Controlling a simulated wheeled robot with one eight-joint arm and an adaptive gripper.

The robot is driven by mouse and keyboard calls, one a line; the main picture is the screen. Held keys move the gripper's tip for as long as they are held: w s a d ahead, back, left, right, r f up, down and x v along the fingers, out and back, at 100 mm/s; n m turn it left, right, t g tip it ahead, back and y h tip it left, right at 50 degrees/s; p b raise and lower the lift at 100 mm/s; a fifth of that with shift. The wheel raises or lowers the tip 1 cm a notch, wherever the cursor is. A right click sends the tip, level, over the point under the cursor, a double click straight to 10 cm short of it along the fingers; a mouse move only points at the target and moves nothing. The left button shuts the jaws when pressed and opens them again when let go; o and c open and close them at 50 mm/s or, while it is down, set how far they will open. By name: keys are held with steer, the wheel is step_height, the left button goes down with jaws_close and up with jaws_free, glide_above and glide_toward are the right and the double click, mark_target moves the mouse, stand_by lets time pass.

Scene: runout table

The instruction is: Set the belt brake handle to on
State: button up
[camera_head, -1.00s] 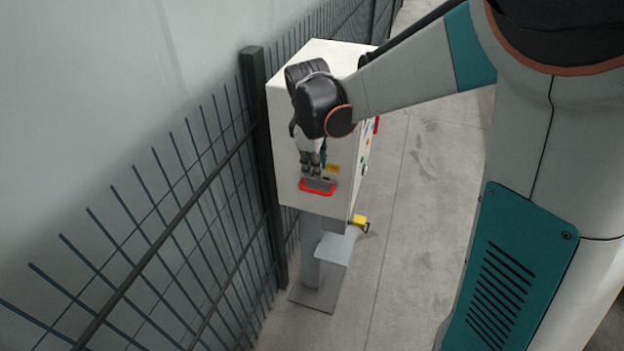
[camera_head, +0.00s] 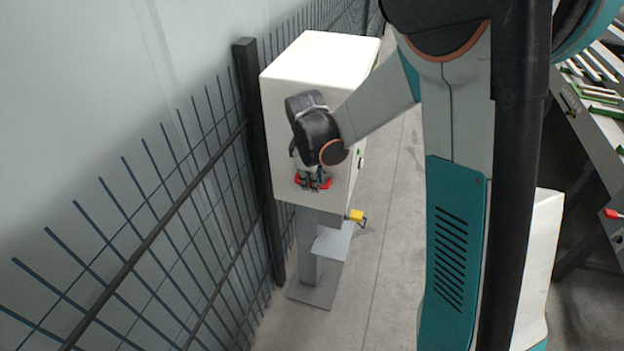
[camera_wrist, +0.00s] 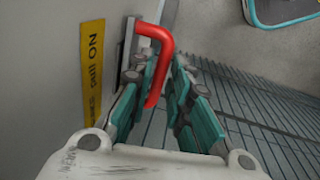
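The red brake handle (camera_head: 326,184) is on the front face of a white cabinet (camera_head: 320,55). My gripper (camera_head: 313,184) is in front of it and hides its middle. In the wrist view the handle (camera_wrist: 158,62) is a red bar bent out from a grey plate. My gripper (camera_wrist: 160,98) has its teal-padded fingers on either side of the bar, with visible gaps, so it looks open.
A dark wire fence (camera_head: 180,215) runs along the left, close to the cabinet. A yellow-topped part (camera_head: 355,215) sticks out low at the cabinet's right. A table with slats (camera_head: 600,110) stands at the far right.

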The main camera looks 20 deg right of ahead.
jaws_close()
steer(key=s+a, duration=0.1)
steer(key=s, duration=0.1)
steer(key=s+a, duration=0.2)
steer(key=shift+s+b, duration=0.2)
steer(key=shift+b, duration=0.1)
steer(key=shift+a, duration=0.1)
steer(key=shift+o, duration=1.4)
jaws_free()
steer(key=shift+s, duration=0.1)
